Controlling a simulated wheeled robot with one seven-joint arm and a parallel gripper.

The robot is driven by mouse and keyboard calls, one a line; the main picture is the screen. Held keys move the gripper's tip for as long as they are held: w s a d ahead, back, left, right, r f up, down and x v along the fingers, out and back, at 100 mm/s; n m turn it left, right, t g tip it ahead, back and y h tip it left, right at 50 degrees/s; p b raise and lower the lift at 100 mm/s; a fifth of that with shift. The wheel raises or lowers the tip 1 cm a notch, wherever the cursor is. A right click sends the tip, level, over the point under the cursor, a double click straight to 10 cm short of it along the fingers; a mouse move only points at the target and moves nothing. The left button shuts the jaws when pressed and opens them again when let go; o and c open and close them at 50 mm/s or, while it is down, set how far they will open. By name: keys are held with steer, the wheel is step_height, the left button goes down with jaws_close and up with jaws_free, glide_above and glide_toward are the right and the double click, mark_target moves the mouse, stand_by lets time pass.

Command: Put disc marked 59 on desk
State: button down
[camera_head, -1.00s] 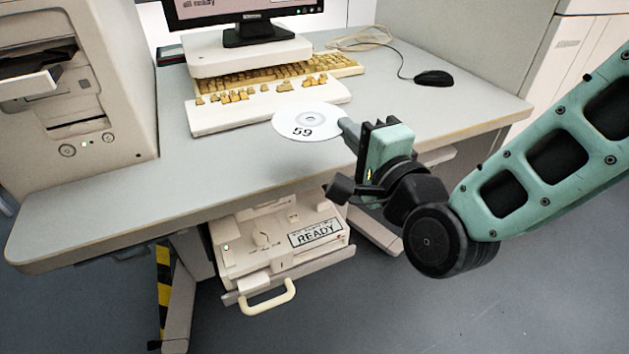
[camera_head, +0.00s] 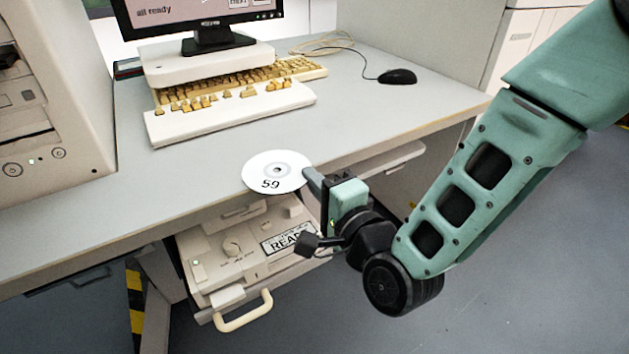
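The white disc marked 59 (camera_head: 276,171) is held flat at its right edge by my gripper (camera_head: 312,181). In the picture it overlaps the front edge of the grey desk (camera_head: 370,118). I cannot tell how high it is above the desk top. The gripper's fingers are shut on the disc's rim, and the rest of the gripper is in front of the desk edge. The fingertips are partly hidden by the disc.
A keyboard (camera_head: 232,113), a monitor (camera_head: 205,30) and a black mouse (camera_head: 397,76) are on the desk. A beige computer tower (camera_head: 50,100) stands at the left. A beige machine labelled READY (camera_head: 235,262) sits below the desk. The desk's front middle and right are clear.

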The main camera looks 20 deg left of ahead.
steer(key=shift+f, duration=0.2)
steer(key=c, duration=1.7)
jaws_free()
steer(key=p+v, duration=0.6)
steer(key=v, duration=0.6)
steer(key=shift+r, duration=0.25)
